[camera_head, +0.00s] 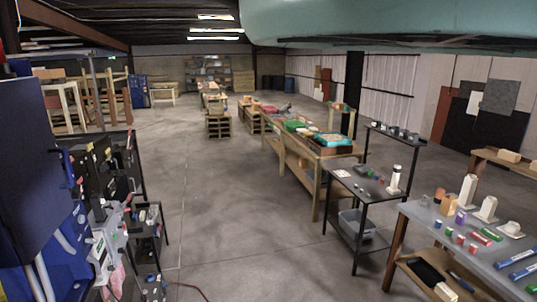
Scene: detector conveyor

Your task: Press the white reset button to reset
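I cannot make out a white reset button in the head view; at this size small details on the tables and equipment are too blurred to tell. A light grey machine (108,238) stands at the lower left among dark equipment, with small coloured spots on it. My gripper is not in view, so its state and what it touches do not show.
A grey table (425,217) at the lower right holds bottles, small coloured cylinders and blue markers. A black table (345,187) stands behind it, then a long wooden workbench (300,152). A large dark blue panel (30,180) fills the left edge. The concrete floor (225,215) between is clear.

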